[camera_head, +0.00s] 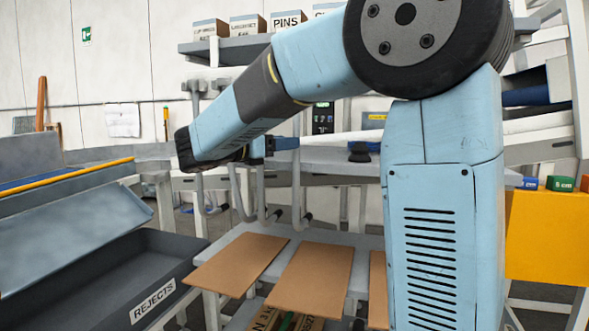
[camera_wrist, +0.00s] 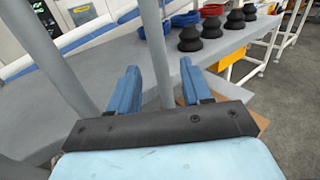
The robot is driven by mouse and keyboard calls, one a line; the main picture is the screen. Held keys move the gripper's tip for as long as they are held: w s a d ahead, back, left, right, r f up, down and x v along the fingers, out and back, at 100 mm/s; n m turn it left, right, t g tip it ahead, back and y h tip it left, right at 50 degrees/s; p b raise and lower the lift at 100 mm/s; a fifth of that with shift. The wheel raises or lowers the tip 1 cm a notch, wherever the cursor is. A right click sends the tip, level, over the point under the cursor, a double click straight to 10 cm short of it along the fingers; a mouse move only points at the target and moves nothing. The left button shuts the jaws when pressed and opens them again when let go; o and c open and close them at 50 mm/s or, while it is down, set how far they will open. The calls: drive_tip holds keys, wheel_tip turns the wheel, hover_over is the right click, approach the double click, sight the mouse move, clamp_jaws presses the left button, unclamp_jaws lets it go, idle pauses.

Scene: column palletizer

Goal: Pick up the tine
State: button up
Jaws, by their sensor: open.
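I cannot tell for certain which part is the tine. Grey L-shaped bars (camera_head: 240,192) hang below the bench edge in the head view, with dark tips at their lower ends. My gripper (camera_head: 275,145) is near their tops. In the wrist view my gripper (camera_wrist: 160,82) is open, with two blue fingers apart. A grey bar (camera_wrist: 155,45) shows between the fingers, with no finger visibly closed on it. A second grey bar (camera_wrist: 55,55) runs to the left of the left finger.
The grey bench (camera_wrist: 228,48) carries several black cones (camera_wrist: 190,38) and blue and red rings. Brown boards (camera_head: 315,275) lie on a low shelf below the bars. A dark REJECTS bin (camera_head: 110,270) stands left. A yellow block (camera_head: 545,235) stands right.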

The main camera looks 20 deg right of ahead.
drive_tip(key=x, duration=0.4)
drive_tip(key=shift+w+d+f, duration=0.15)
drive_tip(key=shift+d, duration=0.1)
drive_tip(key=shift+c, duration=0.3)
clamp_jaws()
idle(0.9)
